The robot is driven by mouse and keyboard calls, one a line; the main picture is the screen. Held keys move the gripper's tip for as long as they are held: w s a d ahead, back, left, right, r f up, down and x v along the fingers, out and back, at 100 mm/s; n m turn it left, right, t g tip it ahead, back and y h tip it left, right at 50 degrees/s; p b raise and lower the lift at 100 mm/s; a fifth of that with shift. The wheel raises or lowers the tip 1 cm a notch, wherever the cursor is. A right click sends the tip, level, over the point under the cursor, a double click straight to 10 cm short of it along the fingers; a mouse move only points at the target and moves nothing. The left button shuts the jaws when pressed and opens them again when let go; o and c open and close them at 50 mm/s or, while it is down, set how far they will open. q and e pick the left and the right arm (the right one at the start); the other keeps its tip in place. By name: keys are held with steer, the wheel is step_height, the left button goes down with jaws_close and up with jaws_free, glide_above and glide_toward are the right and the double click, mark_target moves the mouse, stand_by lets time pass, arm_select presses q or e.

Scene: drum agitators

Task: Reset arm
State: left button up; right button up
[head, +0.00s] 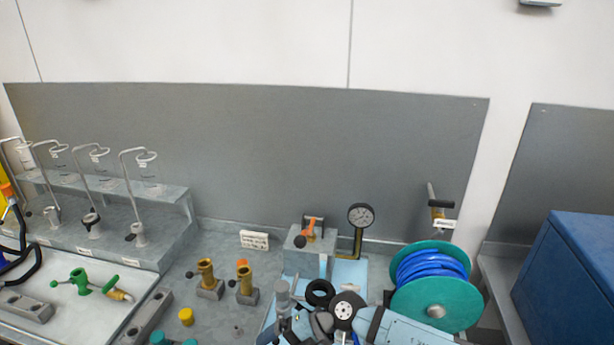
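My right arm, light blue with dark grey joints, comes in at the bottom edge right of the middle. Its end, around my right gripper (290,318), is crowded with grey and black parts, and I cannot make out the two fingers or whether they hold anything. A black ring (320,292) and a grey cylinder (283,296) show right beside it; I cannot tell whether they touch the gripper. My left gripper is not in view.
A pressure gauge (361,216) and an orange-handled valve block (310,240) stand just behind the arm. A teal reel with blue hose (432,285) is to its right. Brass fittings (206,274), a green valve (80,281) and several bent metal rods (135,190) stand left. A blue box (570,270) is far right.

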steer(key=s+a+r+m+t+y, duration=0.35)
steer(key=r+m+t+y, duration=0.2)
steer(key=y, duration=0.25)
steer(key=s+d+f+m+t+h, duration=0.2)
steer(key=d+f+m+t+h, duration=0.4)
steer(key=d+m, duration=0.45)
steer(key=s+d+f+m+t+h, duration=0.1)
steer(key=d+f+m+t+h, duration=0.5)
steer(key=d+m, duration=0.4)
steer(key=s+d+f+m+g+h, duration=0.3)
steer(key=s+d+f, duration=0.4)
steer(key=s, duration=0.4)
steer(key=shift+d+f+m+h, duration=0.2)
steer(key=shift+d+m+h, duration=0.4)
steer(key=shift+d+m, duration=0.4)
steer(key=shift+a, duration=0.2)
